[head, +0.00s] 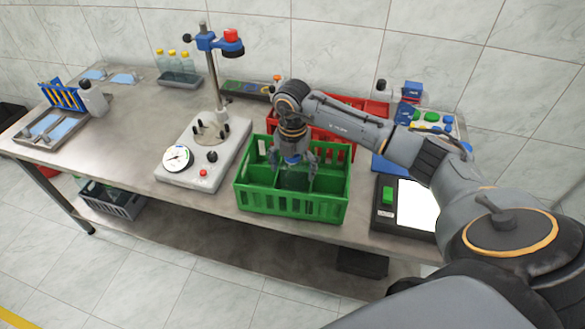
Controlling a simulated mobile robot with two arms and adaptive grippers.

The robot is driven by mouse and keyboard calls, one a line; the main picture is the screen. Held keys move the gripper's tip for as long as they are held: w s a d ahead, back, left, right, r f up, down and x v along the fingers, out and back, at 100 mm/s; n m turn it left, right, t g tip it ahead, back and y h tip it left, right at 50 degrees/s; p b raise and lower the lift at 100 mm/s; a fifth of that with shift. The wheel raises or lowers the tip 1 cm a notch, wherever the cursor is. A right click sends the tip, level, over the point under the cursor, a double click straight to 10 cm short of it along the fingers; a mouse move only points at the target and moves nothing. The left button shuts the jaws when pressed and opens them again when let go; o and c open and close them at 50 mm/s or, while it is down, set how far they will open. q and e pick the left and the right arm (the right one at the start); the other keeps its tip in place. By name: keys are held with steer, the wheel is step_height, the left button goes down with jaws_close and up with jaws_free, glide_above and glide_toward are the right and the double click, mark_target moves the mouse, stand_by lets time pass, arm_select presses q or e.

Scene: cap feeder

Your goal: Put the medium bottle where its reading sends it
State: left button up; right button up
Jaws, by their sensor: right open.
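My right gripper (292,162) points down into the green crate (290,208), with its fingers spread. A small blue patch shows between the fingers, and a dark greenish shape (296,181) shows below them inside the crate. I cannot tell whether that shape is the medium bottle. A red crate (352,108) stands behind the green one, partly hidden by my right arm. A test stand with a round dial (178,158) and a blue and red head on a post stands left of the green crate. The needle's reading is too small to make out. My left gripper is out of view.
A black-capped bottle (93,98) stands beside a blue rack (63,95) at the left. A device with a white screen (416,207) sits right of the green crate. The table between rack and test stand is mostly clear.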

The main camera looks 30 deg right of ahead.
steer(key=shift+r, duration=0.55)
step_height(320, 180, up, 10)
steer(key=b, duration=0.3)
steer(key=shift+f, duration=0.2)
steer(key=shift+r, duration=0.75)
